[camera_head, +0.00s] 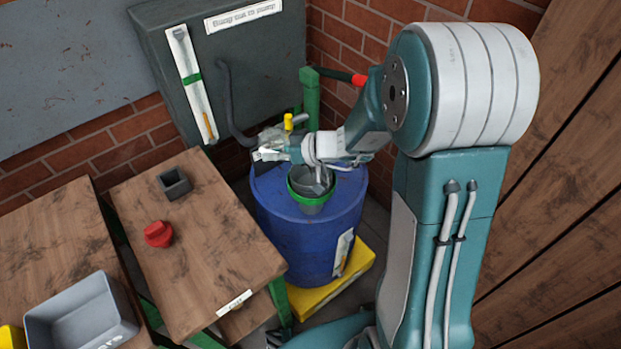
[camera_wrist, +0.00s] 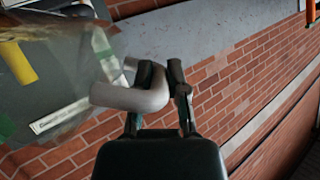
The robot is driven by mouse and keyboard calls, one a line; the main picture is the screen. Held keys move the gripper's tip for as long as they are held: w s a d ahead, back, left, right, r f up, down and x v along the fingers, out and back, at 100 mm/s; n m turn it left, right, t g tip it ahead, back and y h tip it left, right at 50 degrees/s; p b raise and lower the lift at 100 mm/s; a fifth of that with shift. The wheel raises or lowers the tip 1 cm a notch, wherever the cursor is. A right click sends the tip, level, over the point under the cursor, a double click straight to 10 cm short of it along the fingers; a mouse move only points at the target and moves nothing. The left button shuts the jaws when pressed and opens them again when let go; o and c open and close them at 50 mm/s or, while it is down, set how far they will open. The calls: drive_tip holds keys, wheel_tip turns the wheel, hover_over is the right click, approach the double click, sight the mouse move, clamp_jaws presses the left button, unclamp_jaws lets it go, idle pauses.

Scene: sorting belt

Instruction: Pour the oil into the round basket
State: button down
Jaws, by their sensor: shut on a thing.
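My gripper (camera_head: 277,146) is above the blue drum at the end of my arm. In the wrist view its two dark fingers (camera_wrist: 160,82) are shut on the bent grey handle (camera_wrist: 135,98) of a clear container (camera_wrist: 65,75). The container is partly cut off by the picture edge. Whether it holds oil, and how far it is tilted, I cannot tell. A round dark grey basket with a green rim (camera_head: 311,206) stands on the drum top, below my gripper and wrist. My arm hides part of its opening. No stream of oil shows.
The blue drum (camera_head: 305,245) stands on a yellow base (camera_head: 330,290). A wooden table (camera_head: 215,260) to the left bears a red knob-like thing (camera_head: 158,234) and a small dark square box (camera_head: 174,183). A grey bin (camera_head: 82,312) is at lower left. A grey cabinet (camera_head: 245,60) stands behind.

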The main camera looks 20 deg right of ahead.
drive_tip(key=shift+s+d+r+t+y+p, duration=0.4)
drive_tip(key=shift+d+t+y+p, duration=0.15)
drive_tip(key=shift+y+p, duration=0.15)
idle(1.0)
drive_tip(key=shift+s+d, duration=0.15)
drive_tip(key=shift+d, duration=0.05)
drive_tip(key=shift+s+d+r+t+y+p, duration=0.25)
drive_tip(key=shift+d+t+y+p, duration=0.15)
drive_tip(key=shift+t+y, duration=0.25)
drive_tip(key=shift+s+d+r+n+t+y+p, duration=0.15)
drive_tip(key=shift+s+d+t+y, duration=0.3)
drive_tip(key=shift+y, duration=0.35)
drive_tip(key=shift+s+d+f+n+t+y+p, duration=0.1)
drive_tip(key=shift+s+d+n+t+y+p, duration=0.2)
drive_tip(key=shift+d+y, duration=0.4)
drive_tip(key=shift+s+d+r+n+t+y, duration=0.1)
drive_tip(key=shift+s+d+t+y, duration=0.25)
drive_tip(key=shift+s+d+y, duration=0.35)
drive_tip(key=shift+w+a, duration=0.2)
drive_tip(key=shift+w+a+r+g+h, duration=0.1)
drive_tip(key=shift+w+a+g+h, duration=0.3)
drive_tip(key=shift+a+h, duration=0.2)
drive_tip(key=shift+w+a+r+g+h, duration=0.1)
drive_tip(key=shift+w+a+g+h, duration=0.25)
drive_tip(key=shift+a+h, duration=0.2)
drive_tip(key=shift+w+a+f+m+g+h, duration=0.15)
drive_tip(key=shift+a+f+m+g+h, duration=0.1)
drive_tip(key=shift+g+h, duration=0.15)
